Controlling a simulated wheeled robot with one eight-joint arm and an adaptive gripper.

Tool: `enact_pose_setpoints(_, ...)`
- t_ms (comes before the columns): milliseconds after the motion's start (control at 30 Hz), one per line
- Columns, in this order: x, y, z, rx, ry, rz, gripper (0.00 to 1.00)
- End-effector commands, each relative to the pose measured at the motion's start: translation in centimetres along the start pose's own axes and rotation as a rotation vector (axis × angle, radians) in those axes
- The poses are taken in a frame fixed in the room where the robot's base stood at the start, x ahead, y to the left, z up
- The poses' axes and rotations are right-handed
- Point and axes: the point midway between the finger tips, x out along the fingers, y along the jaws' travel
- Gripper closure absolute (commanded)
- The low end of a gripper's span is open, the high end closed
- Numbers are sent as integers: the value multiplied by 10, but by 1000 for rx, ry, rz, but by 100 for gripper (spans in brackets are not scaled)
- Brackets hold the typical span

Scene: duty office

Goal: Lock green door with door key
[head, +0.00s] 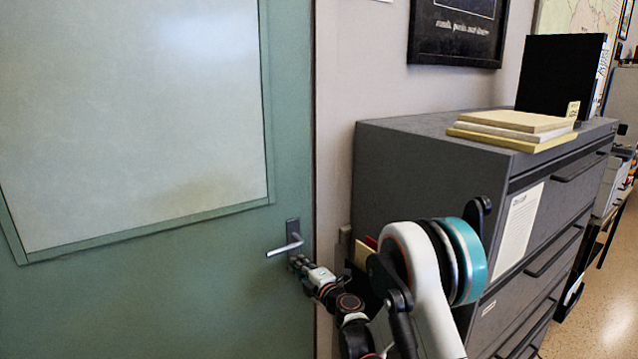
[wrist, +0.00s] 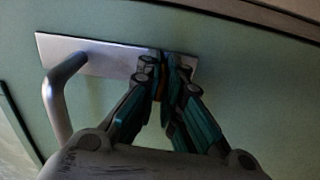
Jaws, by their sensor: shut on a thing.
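The green door (head: 225,300) fills the left of the head view, with a large pale panel, and looks closed. It also shows behind my gripper in the wrist view (wrist: 250,60). Its silver lever handle (head: 284,246) stands out from a metal plate (wrist: 100,58). My gripper (head: 298,264) is at the plate just below the handle. In the wrist view its fingertips (wrist: 164,70) are close together at the plate's right part, shut on a thin orange-brown sliver, apparently the door key (wrist: 161,82). Most of the key is hidden by the fingers, and I cannot tell how deep it sits.
A grey filing cabinet (head: 430,150) stands right of the door, close to my arm. Books (head: 515,128) and a black binder (head: 560,75) are on top. A framed picture (head: 458,30) hangs above. Open floor (head: 605,290) shows at the far right.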

Motion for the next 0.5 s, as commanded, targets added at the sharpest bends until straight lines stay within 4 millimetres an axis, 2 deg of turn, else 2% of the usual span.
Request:
enact_pose_setpoints(67,0,0,0,0,-1,0,100)
enact_pose_setpoints(100,0,0,0,0,-1,0,89)
enact_pose_setpoints(167,0,0,0,0,-1,0,75)
enact_pose_setpoints(200,0,0,0,-1,-1,0,72)
enact_pose_setpoints(500,0,0,0,-2,-1,0,72)
